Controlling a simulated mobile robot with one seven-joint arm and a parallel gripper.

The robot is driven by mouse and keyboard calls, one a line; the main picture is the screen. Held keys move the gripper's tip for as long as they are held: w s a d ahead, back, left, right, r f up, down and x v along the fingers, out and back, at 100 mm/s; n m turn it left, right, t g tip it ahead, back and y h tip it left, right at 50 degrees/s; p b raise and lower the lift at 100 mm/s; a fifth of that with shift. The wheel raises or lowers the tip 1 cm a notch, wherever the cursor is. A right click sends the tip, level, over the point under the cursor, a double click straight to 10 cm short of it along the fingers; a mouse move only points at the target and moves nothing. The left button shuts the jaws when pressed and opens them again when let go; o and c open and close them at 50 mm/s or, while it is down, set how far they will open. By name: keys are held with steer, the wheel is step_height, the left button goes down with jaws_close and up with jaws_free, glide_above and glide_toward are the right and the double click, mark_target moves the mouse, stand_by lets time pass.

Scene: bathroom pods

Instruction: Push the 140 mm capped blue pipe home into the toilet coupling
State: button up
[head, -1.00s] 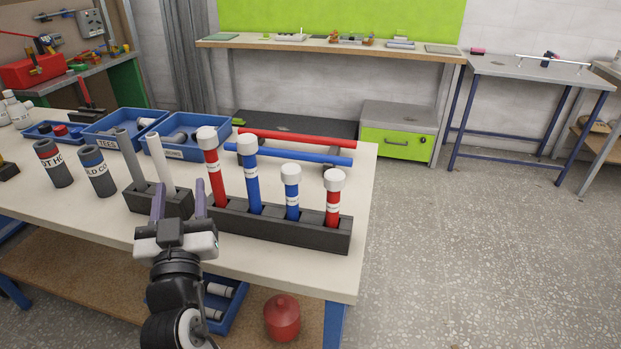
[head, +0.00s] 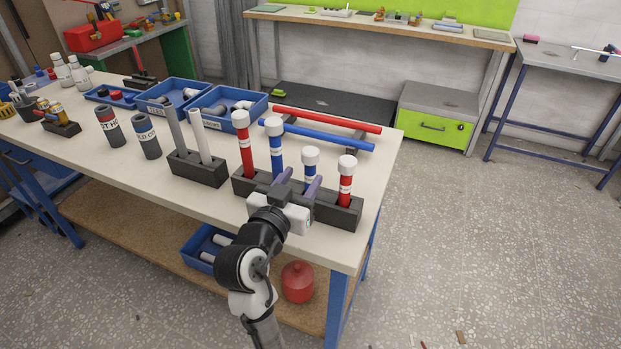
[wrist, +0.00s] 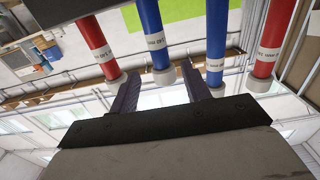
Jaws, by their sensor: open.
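Two white-capped blue pipes stand upright in a dark rack (head: 335,214) on the workbench, a taller one (head: 277,158) and a shorter one (head: 309,174). Their labels are too small to read, so I cannot tell which is 140 mm. My gripper (head: 300,179) is open and empty at the front of the rack, near the shorter blue pipe. In the wrist view, the left blue pipe (wrist: 149,22) lines up between the fingers and the right blue pipe (wrist: 216,40) beside the right finger. Neither is gripped. The toilet coupling is not in view.
A tall red capped pipe (head: 244,150) and a short red one (head: 346,184) flank the blue pipes. A block with grey and white pipes (head: 198,172) stands left. Loose red (head: 325,118) and blue (head: 330,136) pipes lie behind. The floor at right is largely clear.

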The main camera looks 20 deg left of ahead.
mark_target(308, 169)
steer(key=w+p, duration=0.1)
steer(key=w, duration=0.1)
steer(key=w+p, duration=0.1)
steer(key=w, duration=0.4)
steer(key=shift+w+f+p, duration=0.25)
steer(key=shift+w+p, duration=0.1)
steer(key=shift+p, duration=0.05)
jaws_close()
steer(key=shift+r, duration=0.1)
